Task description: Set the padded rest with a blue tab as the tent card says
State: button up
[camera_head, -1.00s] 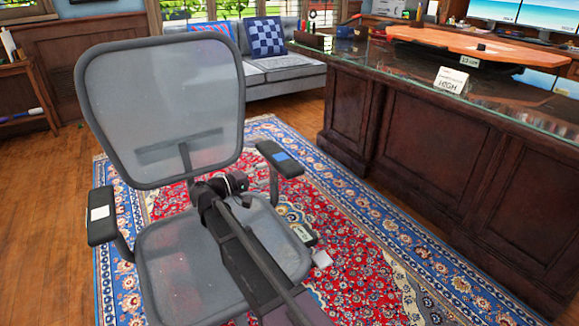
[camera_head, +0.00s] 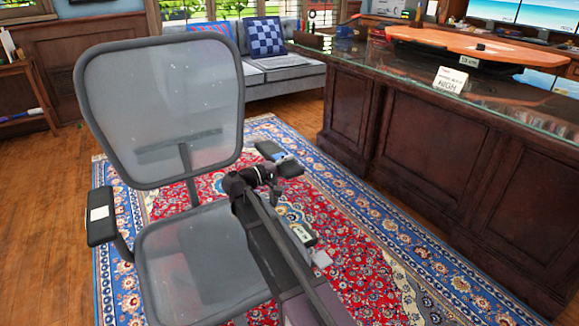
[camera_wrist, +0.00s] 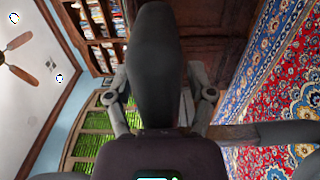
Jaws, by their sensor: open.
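A mesh office chair (camera_head: 160,110) has two padded armrests. The right rest (camera_head: 290,168) carries a blue tab (camera_head: 284,157); the left rest (camera_head: 101,222) carries a white tab (camera_head: 99,213). The white tent card (camera_head: 450,81) on the desk reads HIGH; its smaller line is unreadable. My gripper (camera_head: 268,172) is open at the near left side of the blue-tab rest and partly covers it. In the wrist view a dark pad, apparently this rest (camera_wrist: 155,60), lies between the spread fingers. I cannot tell whether they touch it. The rest's support is mostly hidden behind my arm.
The glass-topped wooden desk (camera_head: 400,120) stands right of the chair, with an orange-topped object (camera_head: 470,47) on it. A sofa (camera_head: 285,72) is behind. The patterned rug (camera_head: 370,235) between chair and desk is clear.

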grip_shut()
jog(key=shift+r+p, duration=1.7)
jog(key=shift+r, duration=0.05)
jog(key=shift+w, duration=0.1)
grip_release()
jog(key=shift+s+a, duration=0.15)
jog(key=shift+s, duration=0.05)
jog(key=v, duration=1.1)
jog(key=shift+s+a, duration=0.2)
